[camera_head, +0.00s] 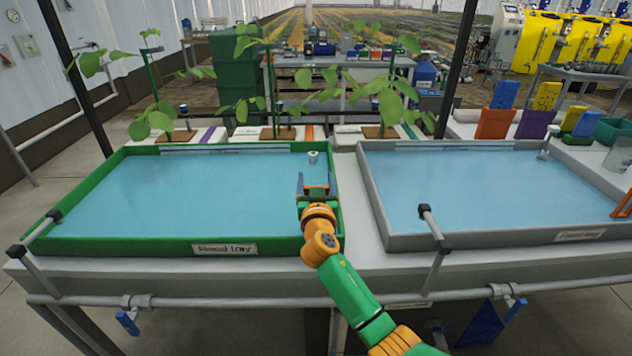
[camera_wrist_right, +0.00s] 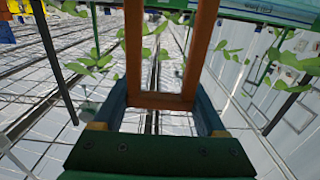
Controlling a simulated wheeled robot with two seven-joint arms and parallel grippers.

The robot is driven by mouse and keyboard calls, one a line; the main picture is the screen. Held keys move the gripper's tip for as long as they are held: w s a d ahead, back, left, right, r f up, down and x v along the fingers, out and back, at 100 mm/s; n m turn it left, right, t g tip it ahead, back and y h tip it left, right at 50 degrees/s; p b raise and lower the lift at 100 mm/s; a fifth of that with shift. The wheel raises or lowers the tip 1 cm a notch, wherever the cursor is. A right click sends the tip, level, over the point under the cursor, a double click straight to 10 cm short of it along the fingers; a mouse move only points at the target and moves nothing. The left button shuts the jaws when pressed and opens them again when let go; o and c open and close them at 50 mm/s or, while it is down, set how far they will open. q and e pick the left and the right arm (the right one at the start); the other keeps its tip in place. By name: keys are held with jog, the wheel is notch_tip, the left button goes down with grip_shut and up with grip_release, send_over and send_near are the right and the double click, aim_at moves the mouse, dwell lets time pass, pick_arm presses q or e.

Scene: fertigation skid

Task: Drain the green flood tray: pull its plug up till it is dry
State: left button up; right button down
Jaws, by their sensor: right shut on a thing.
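The green flood tray (camera_head: 130,245) stands on the left of the bench, and blue water (camera_head: 200,195) covers its floor. My right gripper (camera_head: 315,188) is over the tray's right side, shut on an orange-brown loop handle (camera_head: 317,190), which looks like the plug's handle. In the right wrist view my right gripper (camera_wrist_right: 158,108) has the square orange loop (camera_wrist_right: 160,100) between its fingers. The plug's lower end is hidden, so I cannot tell whether it is seated or raised. My left gripper is not in view.
A small grey pipe end (camera_head: 313,157) stands in the green tray behind my gripper. A grey tray (camera_head: 400,242) with water is close on the right; an orange handle (camera_head: 622,205) shows at its right edge.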

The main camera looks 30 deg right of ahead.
grip_release()
jog(key=shift+r, duration=0.25)
jog(key=v, duration=0.7)
jog(key=shift+s+f, duration=0.1)
